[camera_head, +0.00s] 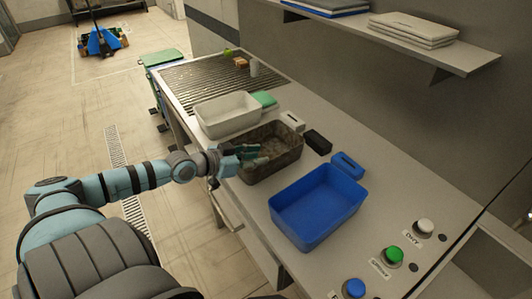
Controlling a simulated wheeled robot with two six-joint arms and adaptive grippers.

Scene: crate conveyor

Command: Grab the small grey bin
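A pale grey-white bin (203,120) stands on the counter at the back. In front of it is a dark mottled grey-brown bin (288,160) of similar size. A much smaller light grey box (291,121) sits just behind the dark bin. I cannot tell for certain which of these is the small grey bin. My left gripper (247,153) reaches in from the left and is at the dark bin's left rim, overlapping it in the view. Whether its fingers touch or close on the rim is unclear. My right gripper is not visible.
A blue bin (318,229) stands nearer on the counter. Small green (265,99), black (318,141) and blue (347,165) boxes line the bins' right side. Push buttons, including a green one (393,255), are at lower right. A shelf (460,57) juts from the wall.

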